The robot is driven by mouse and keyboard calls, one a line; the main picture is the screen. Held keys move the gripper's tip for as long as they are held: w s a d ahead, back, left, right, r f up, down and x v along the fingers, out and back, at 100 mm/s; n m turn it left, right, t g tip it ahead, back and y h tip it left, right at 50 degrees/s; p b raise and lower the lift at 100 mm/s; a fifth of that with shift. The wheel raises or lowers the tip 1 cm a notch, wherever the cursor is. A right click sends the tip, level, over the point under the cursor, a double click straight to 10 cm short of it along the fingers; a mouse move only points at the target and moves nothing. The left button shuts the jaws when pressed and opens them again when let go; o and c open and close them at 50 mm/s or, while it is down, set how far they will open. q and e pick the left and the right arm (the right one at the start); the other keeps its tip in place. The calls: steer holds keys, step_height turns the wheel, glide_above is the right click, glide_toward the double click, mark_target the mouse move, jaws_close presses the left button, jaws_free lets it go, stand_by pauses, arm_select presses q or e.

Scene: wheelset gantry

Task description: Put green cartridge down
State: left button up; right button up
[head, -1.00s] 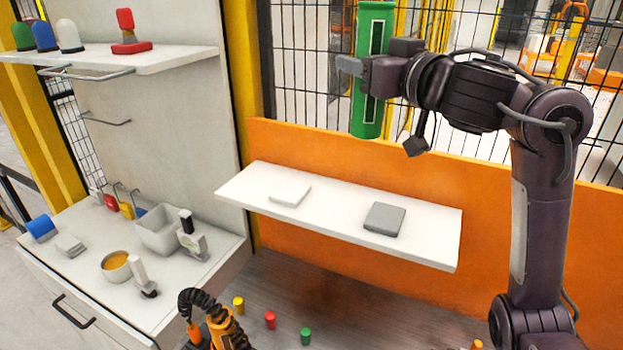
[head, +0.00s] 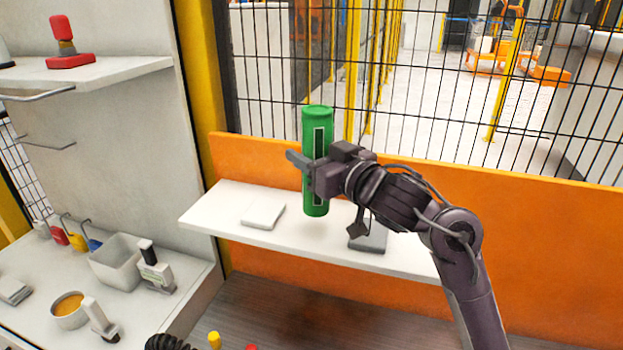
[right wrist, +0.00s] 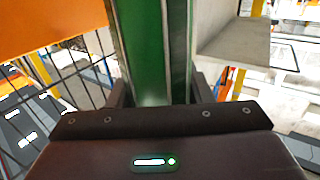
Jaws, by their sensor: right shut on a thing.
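The green cartridge (head: 317,125) is a tall cylinder with a dark panel along its side. It stands upright in my right gripper (head: 312,176), which is shut on it around its middle. Its lower end shows in front of the white shelf (head: 215,209); whether it touches the shelf I cannot tell. In the right wrist view the cartridge (right wrist: 152,50) fills the middle, between the two fingers. My left gripper is not in view.
On the shelf, a white flat pad (head: 263,213) lies left of the cartridge and a grey flat pad (head: 370,240) lies right, partly hidden by my arm. An orange panel (head: 520,235) and mesh fence stand behind. A workbench with a white bin (head: 115,265) is at left.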

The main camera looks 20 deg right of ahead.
steer(key=shift+s+f, duration=0.15)
steer(key=shift+f, duration=0.1)
step_height(320, 180, down, 3)
steer(key=shift+f, duration=0.5)
steer(key=o, duration=1.2)
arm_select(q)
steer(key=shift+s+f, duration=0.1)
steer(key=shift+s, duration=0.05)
arm_select(e)
steer(key=shift+s+d, duration=0.1)
